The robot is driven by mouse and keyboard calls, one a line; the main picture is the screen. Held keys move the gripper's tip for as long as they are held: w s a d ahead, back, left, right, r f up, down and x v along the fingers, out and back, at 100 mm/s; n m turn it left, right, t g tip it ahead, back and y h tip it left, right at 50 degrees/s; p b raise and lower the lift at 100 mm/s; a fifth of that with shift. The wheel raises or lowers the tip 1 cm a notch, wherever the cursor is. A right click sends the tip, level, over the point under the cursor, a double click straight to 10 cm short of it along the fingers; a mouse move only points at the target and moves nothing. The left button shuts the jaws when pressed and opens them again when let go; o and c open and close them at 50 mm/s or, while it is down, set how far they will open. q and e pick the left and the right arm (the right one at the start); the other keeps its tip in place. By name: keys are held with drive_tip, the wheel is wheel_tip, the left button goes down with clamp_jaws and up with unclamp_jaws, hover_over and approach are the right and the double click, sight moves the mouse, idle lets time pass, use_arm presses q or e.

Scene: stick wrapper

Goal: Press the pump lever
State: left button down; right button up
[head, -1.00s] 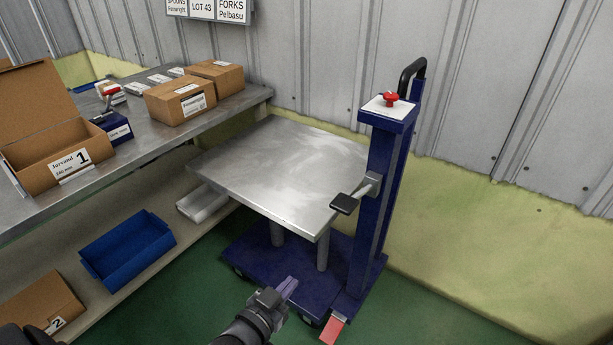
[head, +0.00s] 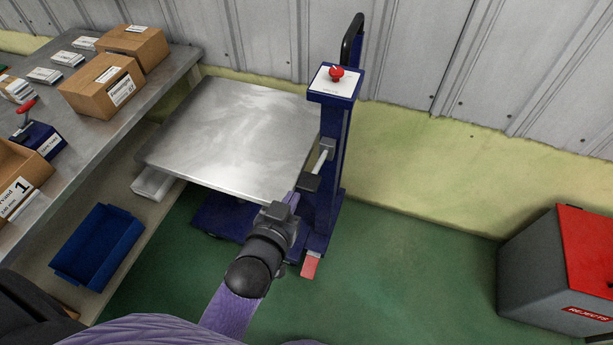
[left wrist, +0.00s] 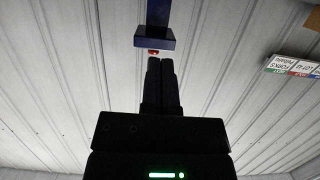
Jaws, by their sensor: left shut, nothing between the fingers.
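The pump lever (head: 310,181) is a short grey rod with a black pad, sticking out from the blue column (head: 331,150) of the lift table. My left gripper (head: 292,198) is shut and empty, just below and left of the black pad in the head view. I cannot tell whether it touches the pad. The shut fingers (left wrist: 161,63) point up in the left wrist view, toward the column head (left wrist: 155,39); the lever cannot be made out there. My right gripper is not in view.
The steel platform (head: 230,135) lies left of the column. A red button (head: 337,72) tops the column and a red pedal (head: 310,265) sits at its foot. A bench with boxes stands left; a grey rejects bin (head: 540,265) stands right. Green floor between is clear.

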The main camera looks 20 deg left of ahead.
use_arm(q)
drive_tip(key=b, duration=0.3)
hover_over(307, 187)
drive_tip(key=s, duration=0.1)
wheel_tip(307, 187, down, 2)
drive_tip(key=f, duration=0.1)
drive_tip(key=f+b, duration=0.1)
drive_tip(key=w+f+b, duration=0.1)
drive_tip(key=shift+f, duration=0.7)
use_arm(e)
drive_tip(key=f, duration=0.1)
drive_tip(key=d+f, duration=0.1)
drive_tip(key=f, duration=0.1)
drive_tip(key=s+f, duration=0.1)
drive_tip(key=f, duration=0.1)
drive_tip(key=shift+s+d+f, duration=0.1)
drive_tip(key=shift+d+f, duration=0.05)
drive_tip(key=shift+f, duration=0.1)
